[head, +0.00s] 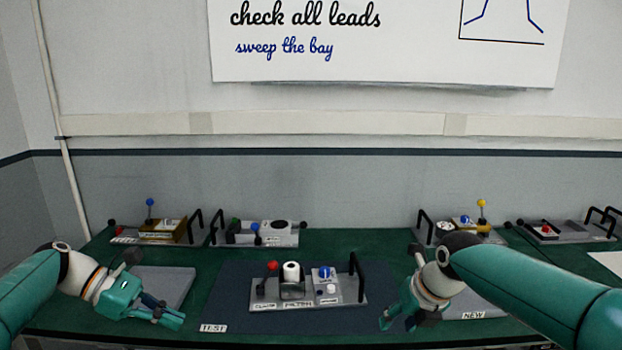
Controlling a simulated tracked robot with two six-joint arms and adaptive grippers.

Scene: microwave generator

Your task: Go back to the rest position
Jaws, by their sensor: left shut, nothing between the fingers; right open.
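My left gripper (178,319) is shut and empty. It hangs low over the front left of the green table, just left of the TEST label (213,328). My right gripper (397,323) is open with nothing between its fingers, at the front between the dark mat (225,300) and the NEW label (473,315). A grey module (350,290) with a red knob, a white cylinder, a blue part and a black handle stands on the mat between the grippers. Both grippers look apart from it.
A grey plate (175,283) lies behind my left gripper; another (480,300) is partly hidden by my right arm. Several modules with black handles stand along the back, including one with a blue-balled lever (150,202) and one with a yellow-balled lever (482,203). A wall is behind.

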